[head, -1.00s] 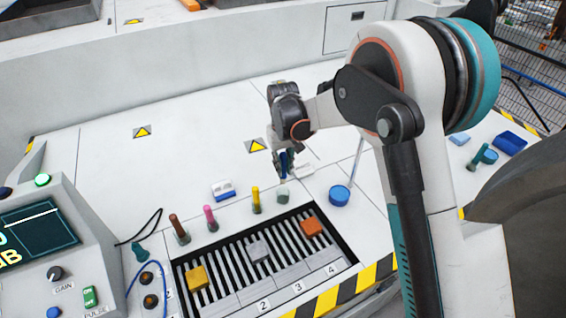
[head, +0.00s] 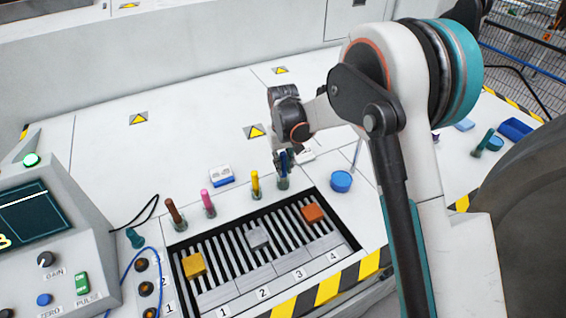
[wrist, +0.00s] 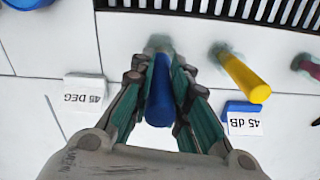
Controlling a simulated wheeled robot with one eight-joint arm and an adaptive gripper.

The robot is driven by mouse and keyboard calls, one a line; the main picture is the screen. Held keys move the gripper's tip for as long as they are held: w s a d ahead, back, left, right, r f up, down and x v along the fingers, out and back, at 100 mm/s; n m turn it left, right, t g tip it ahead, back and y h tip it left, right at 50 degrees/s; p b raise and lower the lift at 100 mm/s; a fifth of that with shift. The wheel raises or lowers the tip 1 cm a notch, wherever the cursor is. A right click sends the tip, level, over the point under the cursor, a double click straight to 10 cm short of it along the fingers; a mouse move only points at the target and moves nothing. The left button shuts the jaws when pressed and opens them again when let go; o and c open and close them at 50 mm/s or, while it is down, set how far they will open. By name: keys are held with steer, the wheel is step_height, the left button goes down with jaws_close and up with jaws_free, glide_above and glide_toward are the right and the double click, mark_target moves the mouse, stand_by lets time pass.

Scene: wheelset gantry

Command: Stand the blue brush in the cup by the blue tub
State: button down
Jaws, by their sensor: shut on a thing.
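My gripper (head: 284,152) is shut on the blue brush (head: 283,163), which it holds roughly upright. The brush also shows between the fingers in the wrist view (wrist: 159,100). The clear cup (head: 283,184) stands left of the blue tub (head: 341,181). The brush's lower end appears to be at or inside this cup. In the wrist view the cup (wrist: 158,42) shows at the brush's far end. How deep the brush sits is hard to tell.
Brown (head: 173,211), pink (head: 207,201) and yellow (head: 255,183) brushes stand in cups to the left. A slotted grate (head: 215,253) with coloured blocks lies in front. A "45 dB" block (head: 221,176) lies behind the cups. A thin rod stands by the blue tub.

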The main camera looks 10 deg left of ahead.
steer(key=shift+f, duration=0.2)
steer(key=c, duration=1.5)
jaws_free()
steer(key=shift+o, duration=0.2)
steer(key=shift+r, duration=0.1)
step_height(320, 180, up, 12)
steer(key=shift+f, duration=0.1)
